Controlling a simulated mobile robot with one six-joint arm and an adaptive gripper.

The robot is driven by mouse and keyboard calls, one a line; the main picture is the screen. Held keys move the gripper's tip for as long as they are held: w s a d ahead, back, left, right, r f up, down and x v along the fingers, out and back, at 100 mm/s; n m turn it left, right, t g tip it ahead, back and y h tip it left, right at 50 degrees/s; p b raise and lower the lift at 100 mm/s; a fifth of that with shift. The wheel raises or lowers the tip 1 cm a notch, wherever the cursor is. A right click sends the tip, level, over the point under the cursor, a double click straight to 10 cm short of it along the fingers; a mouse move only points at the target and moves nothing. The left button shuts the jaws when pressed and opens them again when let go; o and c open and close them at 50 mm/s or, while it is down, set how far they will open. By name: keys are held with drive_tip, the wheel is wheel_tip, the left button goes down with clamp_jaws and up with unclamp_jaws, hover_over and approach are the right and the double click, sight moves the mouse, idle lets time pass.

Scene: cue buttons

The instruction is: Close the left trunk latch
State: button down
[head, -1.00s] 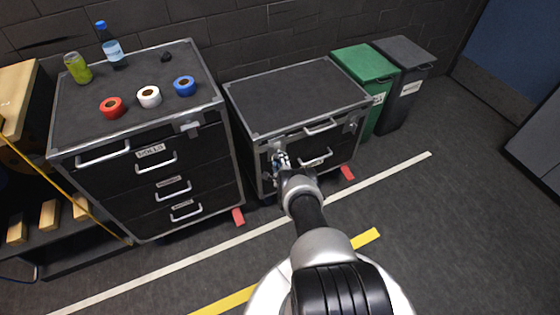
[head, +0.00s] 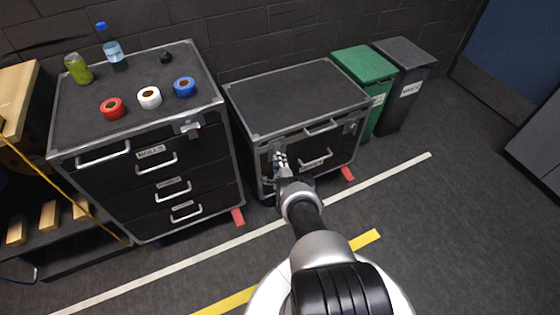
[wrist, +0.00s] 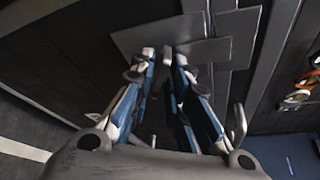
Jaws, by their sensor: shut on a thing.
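The trunk (head: 295,92) is a low dark case with metal edges and its lid down. My gripper (head: 281,160) is at the left part of its front and covers most of the left trunk latch there. In the wrist view the blue and white fingers of my gripper (wrist: 163,55) are close together, their tips at the grey metal plates of the left latch (wrist: 225,50). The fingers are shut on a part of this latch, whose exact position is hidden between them. The right latch (head: 352,128) shows on the trunk's front.
A taller drawer cabinet (head: 145,140) stands left of the trunk, with tape rolls, a can and a bottle on top. A green bin (head: 365,62) and a grey bin (head: 408,60) stand to the right. The floor in front is open.

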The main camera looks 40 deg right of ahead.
drive_tip(key=c, duration=1.8)
unclamp_jaws()
drive_tip(key=shift+o, duration=0.2)
drive_tip(key=v, duration=1.2)
